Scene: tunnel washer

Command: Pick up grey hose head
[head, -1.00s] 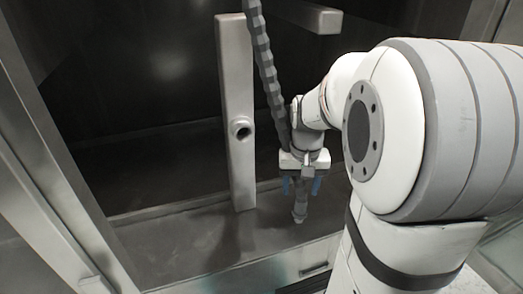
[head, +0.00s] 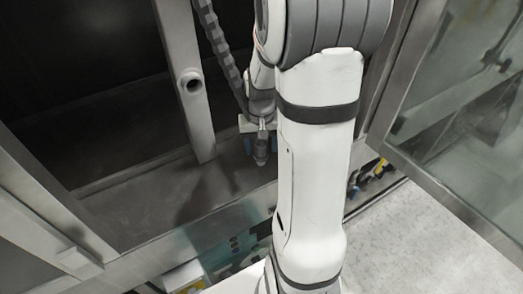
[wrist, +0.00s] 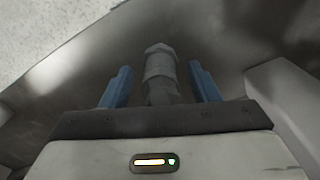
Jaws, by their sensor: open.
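The grey hose head (head: 261,152) hangs nose down at the lower end of a ribbed grey hose (head: 222,48), in front of the dark washer opening. My gripper (head: 260,144) is open, with its blue fingers on either side of the hose head. In the wrist view, the hose head (wrist: 160,68) sits between the two blue fingers of my gripper (wrist: 160,80). Gaps show on both sides, so the fingers appear apart from it. The upper part of the head is hidden behind the gripper body.
A grey metal post (head: 187,85) with a round socket stands just left of the hose. A metal ledge (head: 135,203) runs below. A glass-paned door (head: 455,100) stands open at right. Small coloured items (head: 368,178) lie near its foot.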

